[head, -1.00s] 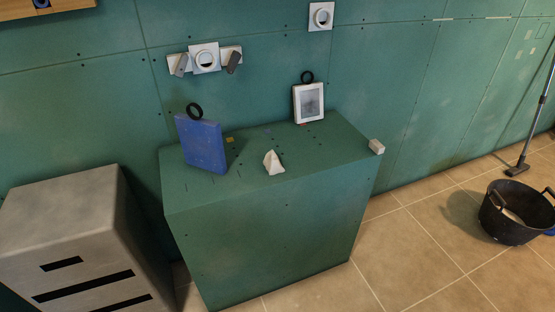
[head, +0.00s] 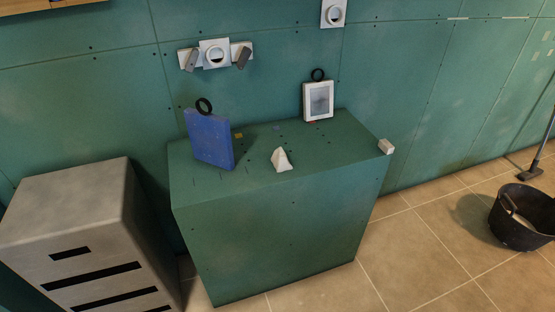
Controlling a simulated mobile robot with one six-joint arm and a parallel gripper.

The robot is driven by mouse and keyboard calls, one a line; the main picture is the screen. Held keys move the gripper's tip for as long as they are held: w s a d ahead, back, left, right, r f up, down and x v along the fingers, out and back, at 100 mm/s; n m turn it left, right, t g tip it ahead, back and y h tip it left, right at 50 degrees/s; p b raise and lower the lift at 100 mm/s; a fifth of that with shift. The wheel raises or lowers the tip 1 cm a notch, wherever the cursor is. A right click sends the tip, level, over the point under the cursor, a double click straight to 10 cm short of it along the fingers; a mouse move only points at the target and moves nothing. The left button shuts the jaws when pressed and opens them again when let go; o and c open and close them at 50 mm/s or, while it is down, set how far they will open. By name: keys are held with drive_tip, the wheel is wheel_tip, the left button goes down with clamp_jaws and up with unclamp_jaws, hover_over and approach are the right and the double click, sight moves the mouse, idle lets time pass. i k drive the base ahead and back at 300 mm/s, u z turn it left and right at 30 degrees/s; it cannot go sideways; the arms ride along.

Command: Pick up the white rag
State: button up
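A small white crumpled thing with a peaked shape, which looks like the white rag (head: 281,160), sits on top of the green plasterboard block (head: 280,235), near the middle of its front edge. Nothing covers it. My gripper and arm do not show in the head view.
On the block, a blue panel (head: 209,139) stands left of the rag, a white framed piece (head: 318,101) stands at the back, and a small white block (head: 386,146) sits at the right corner. A grey cabinet (head: 70,215) stands left. A black bucket (head: 522,217) is on the tiled floor at right.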

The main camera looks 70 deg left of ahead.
sight(279, 158)
drive_tip(key=u, duration=0.4)
drive_tip(key=k, duration=0.25)
drive_tip(key=u, duration=3.15)
drive_tip(key=k, duration=0.7)
drive_tip(key=z, duration=0.2)
drive_tip(key=i, duration=0.5)
drive_tip(key=z, duration=0.1)
